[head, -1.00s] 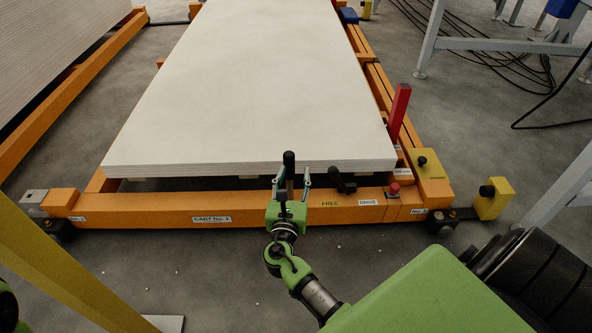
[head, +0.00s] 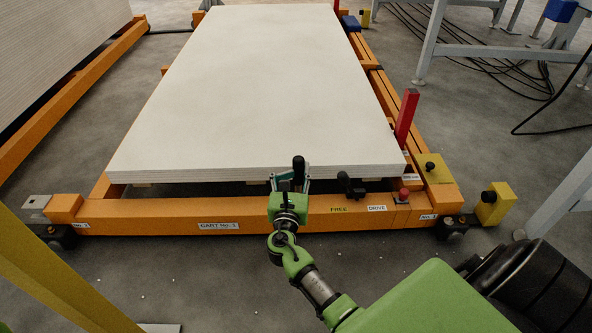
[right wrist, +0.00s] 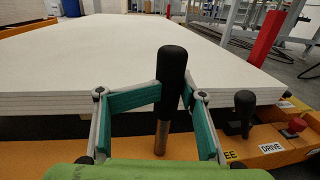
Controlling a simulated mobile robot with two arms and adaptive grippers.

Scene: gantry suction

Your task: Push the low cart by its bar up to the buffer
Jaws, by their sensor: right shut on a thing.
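The low orange cart (head: 265,213), labelled CART No. 1, carries a stack of pale flat panels (head: 250,90). A black-topped upright bar (head: 298,170) stands at its near edge, left of the FREE and DRIVE labels. My right gripper (head: 290,182) is shut around this bar. In the right wrist view, the green finger pads meet the bar (right wrist: 172,80) from both sides, and the bar leans slightly. A yellow block with a black round knob (head: 494,204) stands just right of the cart's near corner; I cannot tell whether it is the buffer. My left gripper is out of view.
A red post (head: 406,115), a black lever (head: 350,185) and a red button (head: 403,194) are on the cart's right side. Another panel stack on an orange frame (head: 85,80) stands left. Grey metal legs (head: 430,45) and black cables (head: 510,70) are on the right.

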